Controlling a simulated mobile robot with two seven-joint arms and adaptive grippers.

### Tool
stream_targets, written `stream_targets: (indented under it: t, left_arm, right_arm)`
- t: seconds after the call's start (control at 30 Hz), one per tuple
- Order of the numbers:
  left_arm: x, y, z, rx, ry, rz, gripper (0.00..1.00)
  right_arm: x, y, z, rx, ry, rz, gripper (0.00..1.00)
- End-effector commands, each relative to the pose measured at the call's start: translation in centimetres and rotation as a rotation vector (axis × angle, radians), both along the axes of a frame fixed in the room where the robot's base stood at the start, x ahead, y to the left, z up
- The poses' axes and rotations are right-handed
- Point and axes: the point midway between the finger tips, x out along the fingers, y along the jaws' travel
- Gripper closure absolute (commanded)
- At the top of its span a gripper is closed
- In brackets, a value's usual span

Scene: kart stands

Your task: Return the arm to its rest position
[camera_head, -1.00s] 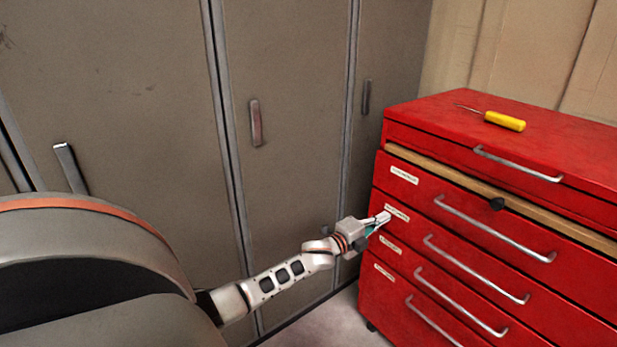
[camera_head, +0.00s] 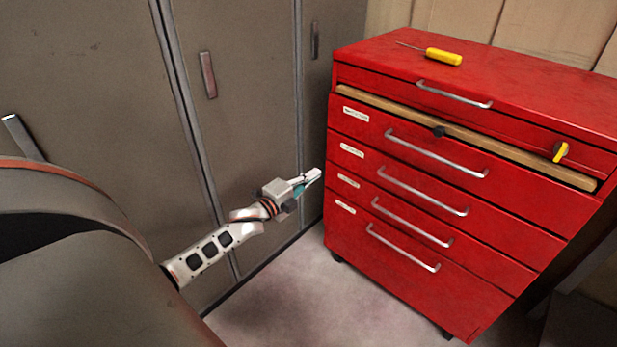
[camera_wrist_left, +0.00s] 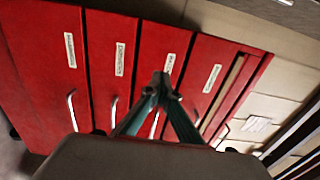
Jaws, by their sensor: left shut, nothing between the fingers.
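My left gripper (camera_head: 312,177) is shut and empty. In the head view it is at the left front of the red tool cabinet, its fingertips near the cabinet's left edge; I cannot tell whether they touch. In the left wrist view the closed fingers (camera_wrist_left: 160,85) come together at a point, with the cabinet's labelled drawers behind them. My left arm (camera_head: 215,248) reaches out from the lower left. My right gripper is not in view.
The red tool cabinet (camera_head: 400,215) has several handled drawers. A yellow-handled tool (camera_head: 443,56) lies on its top. Grey lockers (camera_head: 100,110) stand at the left. Floor (camera_head: 310,295) is clear before the cabinet.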

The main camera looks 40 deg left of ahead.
Motion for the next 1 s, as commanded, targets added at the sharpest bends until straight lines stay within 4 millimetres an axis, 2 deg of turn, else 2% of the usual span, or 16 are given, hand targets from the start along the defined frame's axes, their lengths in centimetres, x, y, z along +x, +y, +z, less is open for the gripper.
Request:
stream_targets:
  t: [0.1,0.37,0.47,0.57,0.67,0.77,0.9,1.0]
  left_arm:
    - [-0.7,0.0,0.1,0.000,-0.001,-0.001,1.00]
    - [-1.0,0.0,0.0,-0.001,0.001,0.000,1.00]
    - [-1.8,-1.0,-0.5,-0.037,0.017,-0.004,1.00]
    - [-3.9,-3.6,-1.7,-0.142,0.067,-0.009,1.00]
    - [-7.7,-7.7,-3.7,-0.317,0.154,-0.007,1.00]
    - [-12.6,-12.2,-5.7,-0.518,0.259,0.011,1.00]
    - [-20.0,-18.2,-7.9,-0.793,0.412,0.067,1.00]
    - [-25.2,-21.9,-8.6,-0.974,0.514,0.126,1.00]
  right_arm:
    - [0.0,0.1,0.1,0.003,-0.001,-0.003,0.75]
    - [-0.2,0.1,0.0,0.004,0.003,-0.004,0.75]
    - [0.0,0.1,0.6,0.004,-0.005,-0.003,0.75]
    - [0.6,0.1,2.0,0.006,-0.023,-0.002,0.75]
    - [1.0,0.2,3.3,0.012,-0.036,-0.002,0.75]
    - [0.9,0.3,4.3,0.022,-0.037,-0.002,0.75]
    - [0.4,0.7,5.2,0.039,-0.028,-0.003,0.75]
    - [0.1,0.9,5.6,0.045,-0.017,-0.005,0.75]
